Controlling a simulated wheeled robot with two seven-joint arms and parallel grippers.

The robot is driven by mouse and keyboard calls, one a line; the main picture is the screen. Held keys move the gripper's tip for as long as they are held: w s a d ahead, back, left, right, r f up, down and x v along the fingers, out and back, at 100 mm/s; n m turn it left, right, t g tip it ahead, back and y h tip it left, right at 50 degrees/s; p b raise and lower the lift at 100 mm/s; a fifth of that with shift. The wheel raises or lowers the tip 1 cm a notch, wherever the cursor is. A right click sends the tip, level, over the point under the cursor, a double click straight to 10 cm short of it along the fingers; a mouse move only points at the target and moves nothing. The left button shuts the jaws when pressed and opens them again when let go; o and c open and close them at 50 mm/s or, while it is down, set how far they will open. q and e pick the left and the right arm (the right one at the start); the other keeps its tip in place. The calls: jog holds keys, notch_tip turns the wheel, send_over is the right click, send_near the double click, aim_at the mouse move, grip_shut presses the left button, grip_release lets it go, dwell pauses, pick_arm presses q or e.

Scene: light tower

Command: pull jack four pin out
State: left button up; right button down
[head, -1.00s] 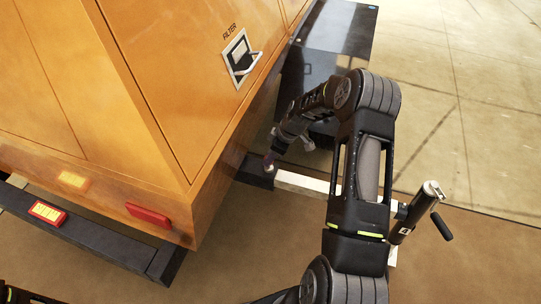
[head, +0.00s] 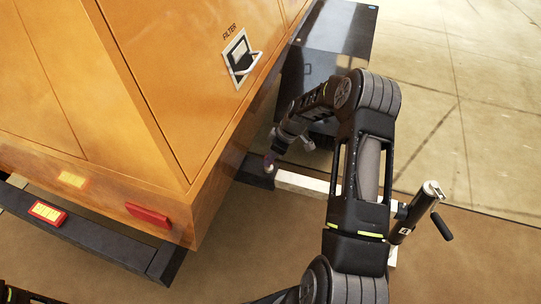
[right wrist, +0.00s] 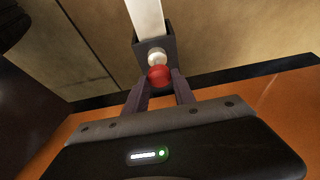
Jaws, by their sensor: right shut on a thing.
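Jack four (head: 407,224), a dark cylinder marked 4 with a crank handle, stands upright at the outer end of a white outrigger beam (head: 302,183). The beam comes out of a dark sleeve (head: 256,172) under the orange cabinet. The pin's red knob (right wrist: 159,74) shows in the right wrist view, with a pale round collar (right wrist: 157,57) just beyond it against the sleeve. My right gripper (right wrist: 159,84) is shut on the red knob. In the head view my right gripper (head: 271,160) is small at the sleeve's end. My left gripper is not in view.
The orange cabinet (head: 150,100) with its FILTER latch (head: 241,57) fills the left. A dark bumper (head: 95,241) runs along its lower edge. A dark box (head: 338,30) stands behind my right arm. Open floor (head: 470,110) lies to the right.

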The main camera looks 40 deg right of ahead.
notch_tip(320, 180, up, 3)
jog(key=c, duration=1)
grip_release()
jog(key=shift+c, duration=0.2)
jog(key=p+v, duration=0.1)
jog(key=v, duration=0.6)
jog(key=shift+s+r, duration=0.2)
jog(key=shift+r, duration=0.1)
jog(key=shift+d, duration=0.1)
